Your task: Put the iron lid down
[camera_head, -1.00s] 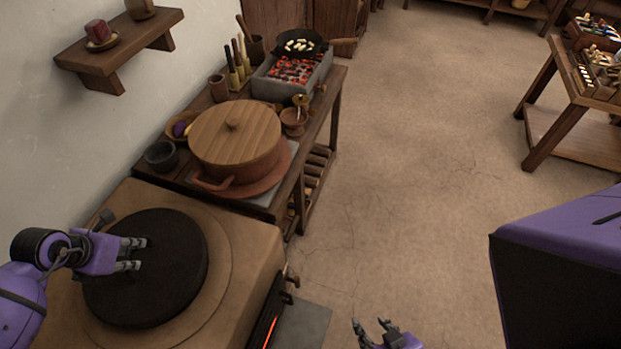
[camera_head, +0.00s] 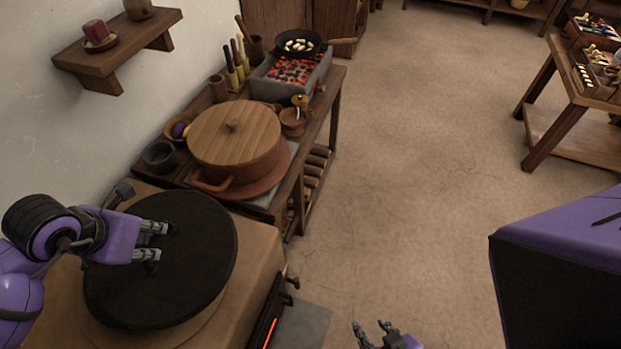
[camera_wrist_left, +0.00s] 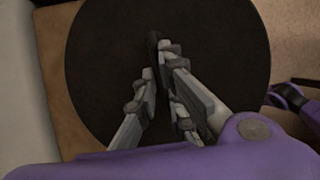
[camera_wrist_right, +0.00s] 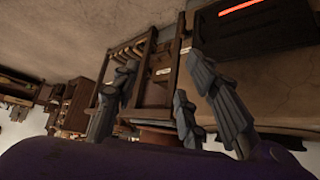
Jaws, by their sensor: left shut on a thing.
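The iron lid (camera_head: 195,270) is a large round black disc above the tan stove top (camera_head: 258,255). My left gripper (camera_head: 158,241) is shut on its handle, which the fingers mostly hide. In the left wrist view the lid (camera_wrist_left: 215,50) spreads beneath the closed fingers (camera_wrist_left: 158,62). The lid looks raised off the stove top, but the gap beneath it is hidden. My right gripper (camera_head: 375,332) is low at the bottom of the head view, apart from everything. Its fingers (camera_wrist_right: 165,95) are spread and empty in the right wrist view.
Beyond the stove, a bench holds a large wooden-lidded clay pot (camera_head: 235,140), a dark cup (camera_head: 160,156) and a brazier (camera_head: 292,75) with a pan (camera_head: 300,43). A glowing fire opening (camera_head: 266,325) is on the stove's right side. The floor (camera_head: 420,160) to the right is clear.

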